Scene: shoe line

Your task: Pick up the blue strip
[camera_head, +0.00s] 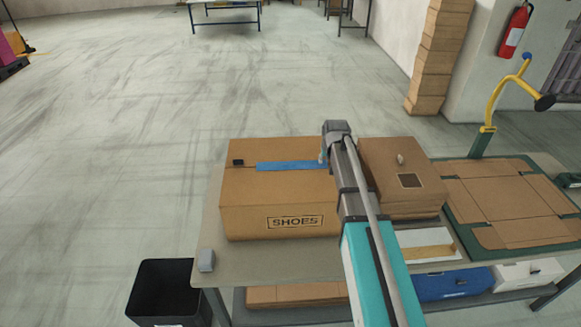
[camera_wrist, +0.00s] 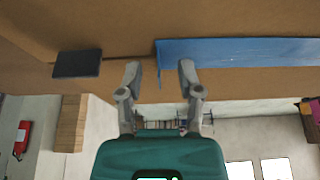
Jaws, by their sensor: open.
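The blue strip (camera_head: 285,166) lies flat along the top of the brown SHOES box (camera_head: 265,205). Its right part runs up to my arm in the head view. In the wrist view the strip (camera_wrist: 245,52) spans the box top to the right edge, with a narrow bit hanging down at its left end. My gripper (camera_wrist: 160,72) is open, fingers apart, with that end of the strip between or just behind the fingertips. Whether they touch it I cannot tell. In the head view my arm's end hides the fingertips.
A small black patch (camera_head: 238,162) is on the box, left of the strip; a dark piece (camera_wrist: 78,64) shows in the wrist view. A smaller brown box (camera_head: 405,200) stands close right of my arm. A flattened carton (camera_head: 505,200) lies on a green surface. A black bin (camera_head: 165,290) stands front left.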

